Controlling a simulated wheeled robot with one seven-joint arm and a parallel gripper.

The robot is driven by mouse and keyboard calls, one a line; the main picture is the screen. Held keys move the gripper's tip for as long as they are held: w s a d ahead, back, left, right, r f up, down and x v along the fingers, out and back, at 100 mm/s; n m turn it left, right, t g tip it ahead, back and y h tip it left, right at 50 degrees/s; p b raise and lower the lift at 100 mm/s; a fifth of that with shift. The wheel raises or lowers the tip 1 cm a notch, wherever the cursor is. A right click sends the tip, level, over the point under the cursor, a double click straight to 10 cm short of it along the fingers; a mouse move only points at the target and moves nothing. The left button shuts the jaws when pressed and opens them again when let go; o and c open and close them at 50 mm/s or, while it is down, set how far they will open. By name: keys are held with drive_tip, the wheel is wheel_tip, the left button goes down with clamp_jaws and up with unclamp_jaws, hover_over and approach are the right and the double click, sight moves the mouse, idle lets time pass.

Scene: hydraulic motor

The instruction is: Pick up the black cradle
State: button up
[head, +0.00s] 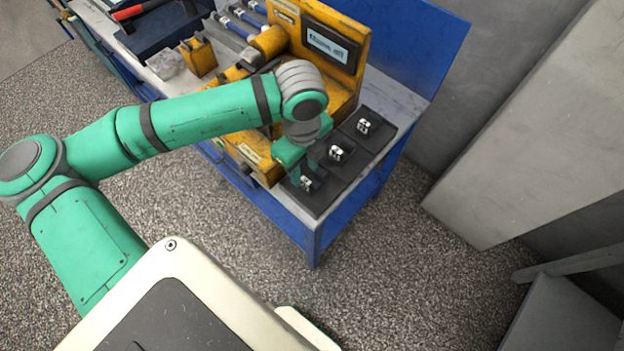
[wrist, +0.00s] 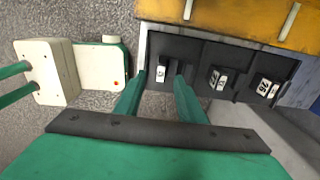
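Black holder pieces (head: 320,200) lie in a row on the bench's right end, each with a small dark block bearing a white label. They also show in the wrist view (wrist: 190,50). I cannot tell which part is the black cradle. My gripper (head: 303,172) points down over the nearest holder. In the wrist view my gripper's fingers (wrist: 160,76) are spread, with the leftmost labelled block (wrist: 160,74) between their tips. Contact with it cannot be made out. The middle block (head: 336,153) and far block (head: 363,126) stand clear of the fingers.
A yellow machine with a display (head: 332,45) stands right behind the holders, close to my arm. The blue workbench (head: 340,222) ends just past the holders. A grey slanted panel (head: 520,130) is at the right. The speckled floor (head: 390,270) in front is clear.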

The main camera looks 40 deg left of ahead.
sight(307, 180)
drive_tip(key=shift+w+d+f, duration=0.1)
drive_tip(key=shift+f, duration=1.6)
drive_tip(key=shift+w+d+f, duration=0.1)
drive_tip(key=shift+f, duration=1.55)
clamp_jaws()
